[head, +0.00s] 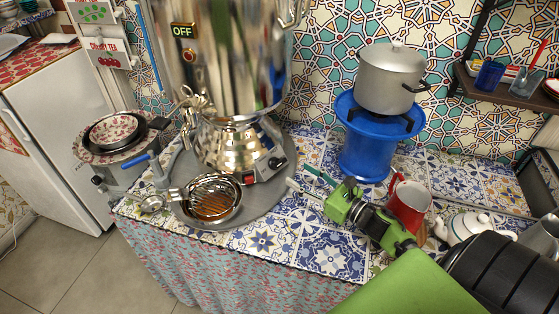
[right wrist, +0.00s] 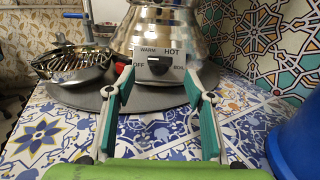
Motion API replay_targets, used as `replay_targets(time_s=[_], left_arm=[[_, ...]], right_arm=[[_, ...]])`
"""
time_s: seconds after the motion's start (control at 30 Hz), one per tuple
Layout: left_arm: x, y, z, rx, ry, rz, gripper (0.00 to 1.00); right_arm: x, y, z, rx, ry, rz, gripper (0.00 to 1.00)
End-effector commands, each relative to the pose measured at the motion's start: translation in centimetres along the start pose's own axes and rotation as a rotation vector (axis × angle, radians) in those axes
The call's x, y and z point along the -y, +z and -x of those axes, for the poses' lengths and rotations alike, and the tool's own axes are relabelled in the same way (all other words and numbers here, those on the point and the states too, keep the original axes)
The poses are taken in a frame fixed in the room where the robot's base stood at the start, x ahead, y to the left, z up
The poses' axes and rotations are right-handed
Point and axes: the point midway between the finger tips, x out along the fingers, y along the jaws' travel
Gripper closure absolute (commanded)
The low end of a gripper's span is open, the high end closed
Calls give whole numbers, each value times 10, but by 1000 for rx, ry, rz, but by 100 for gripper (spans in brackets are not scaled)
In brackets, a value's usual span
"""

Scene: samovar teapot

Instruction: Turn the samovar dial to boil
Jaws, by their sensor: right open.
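The samovar (head: 232,145) is a tall shiny metal urn on a round grey mat (head: 275,180). Its dial (head: 276,163) is a small dark knob low on the front right. In the right wrist view the dial (right wrist: 158,66) sits on a panel marked OFF, WARM, HOT and BOIL; its exact pointing is too small to read. A sign on the urn (head: 183,30) reads OFF. My right gripper (head: 298,176) is open and empty, pointing at the dial. In the right wrist view its fingertips (right wrist: 156,72) frame the panel, apparently short of it. My left gripper is not in view.
A grill-topped metal bowl (head: 212,198) stands left of the dial on the mat. A blue stand (head: 366,155) with a pot (head: 390,78) and a red mug (head: 408,203) are to the right. The tiled counter (head: 268,240) in front is clear.

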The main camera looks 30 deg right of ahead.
Motion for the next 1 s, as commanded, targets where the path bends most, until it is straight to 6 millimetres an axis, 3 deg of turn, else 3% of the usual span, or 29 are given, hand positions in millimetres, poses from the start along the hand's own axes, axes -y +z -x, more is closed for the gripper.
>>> replay_targets(time_s=[0.2,0.5,0.97,1.0], left_arm=[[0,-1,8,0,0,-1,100],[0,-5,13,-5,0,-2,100],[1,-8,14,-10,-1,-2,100],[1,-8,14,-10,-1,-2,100]], right_arm=[[0,3,-42,2,0,1,51],[0,1,-81,0,-1,-1,51],[0,0,-91,-1,0,-1,51],[0,0,-90,-1,0,-1,62]])
